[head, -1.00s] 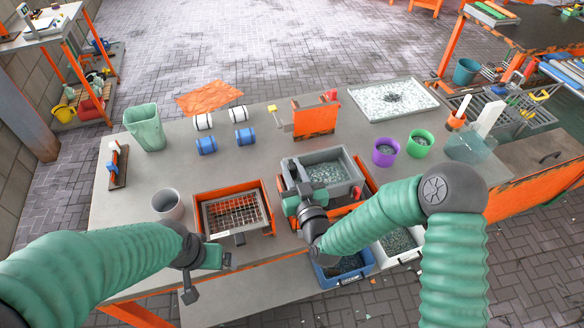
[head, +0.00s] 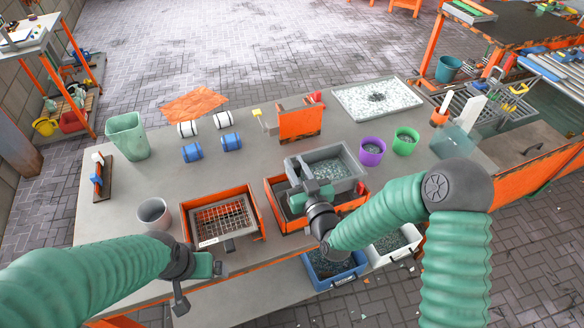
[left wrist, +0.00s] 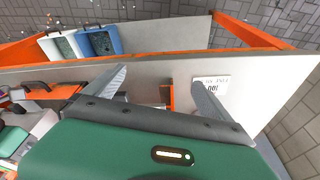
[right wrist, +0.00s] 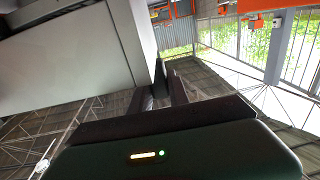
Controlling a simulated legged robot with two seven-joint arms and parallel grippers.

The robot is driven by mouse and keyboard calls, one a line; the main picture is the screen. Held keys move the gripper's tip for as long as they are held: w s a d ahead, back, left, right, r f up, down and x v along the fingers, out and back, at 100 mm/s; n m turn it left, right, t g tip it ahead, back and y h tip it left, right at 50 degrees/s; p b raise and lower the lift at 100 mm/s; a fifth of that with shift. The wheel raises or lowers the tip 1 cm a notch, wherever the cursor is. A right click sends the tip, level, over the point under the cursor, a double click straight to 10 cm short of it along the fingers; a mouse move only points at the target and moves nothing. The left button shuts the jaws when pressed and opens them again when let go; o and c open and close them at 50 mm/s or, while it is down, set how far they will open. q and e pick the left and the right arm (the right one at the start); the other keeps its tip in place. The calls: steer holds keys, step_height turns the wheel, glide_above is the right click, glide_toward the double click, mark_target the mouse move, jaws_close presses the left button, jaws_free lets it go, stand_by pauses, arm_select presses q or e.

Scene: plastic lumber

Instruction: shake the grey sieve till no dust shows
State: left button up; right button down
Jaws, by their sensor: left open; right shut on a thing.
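The grey sieve (head: 343,186) is a rectangular box with speckled grey-green flakes inside, at the middle of the head view. It overlaps an orange tray (head: 276,212) and is offset towards its back right. My right gripper (head: 294,188) is shut on the sieve's left side. In the right wrist view a pale grey wall (right wrist: 65,60) stands against the fingers (right wrist: 162,82); the mesh is hidden there. I cannot tell fine dust from flakes. My left gripper (head: 200,282) is open and empty at the table's front edge; its spread fingers show in the left wrist view (left wrist: 158,95).
A second orange tray (head: 189,216) with a wire grid stands left of the sieve, beside a grey cup (head: 153,213). Purple (head: 371,153) and green (head: 405,142) cups stand right. Blue (head: 330,276) and white (head: 398,245) bins hang below the front edge.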

steer(key=c, duration=1.5)
jaws_free()
steer(key=shift+r, duration=0.1)
steer(key=shift+o, duration=1.3)
steer(key=shift+a, duration=0.1)
steer(key=shift+s, duration=0.45)
steer(key=p+v, duration=0.7)
steer(key=v, duration=0.9)
steer(key=shift+p, duration=0.35)
steer(key=shift+w, duration=0.1)
